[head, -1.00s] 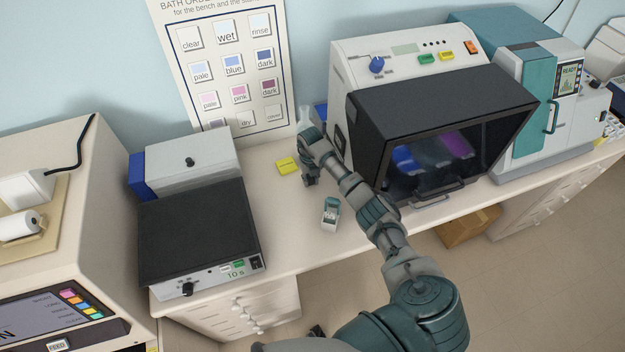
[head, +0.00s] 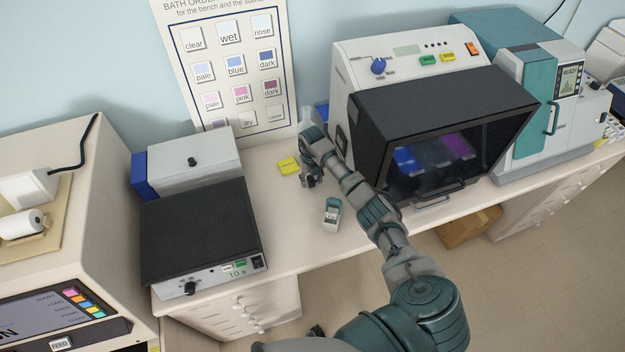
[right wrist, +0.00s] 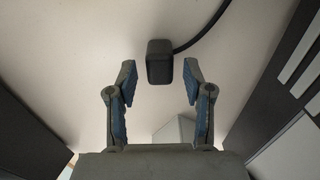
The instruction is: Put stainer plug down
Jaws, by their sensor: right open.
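The stainer plug (right wrist: 160,64) is a small dark block with a black cord running off to the upper right in the right wrist view. It lies on the pale bench top, between and just beyond the fingertips. My right gripper (right wrist: 160,80) is open, with a gap on each side of the plug. In the head view my right gripper (head: 312,181) is low over the bench, left of the black-hooded stainer (head: 440,120). The plug cannot be made out there.
A yellow note (head: 289,166) lies left of the right gripper. A small teal and white object (head: 332,214) stands in front of it. A black-topped hot plate box (head: 197,230) is to the left. The bench (head: 283,215) between them is clear.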

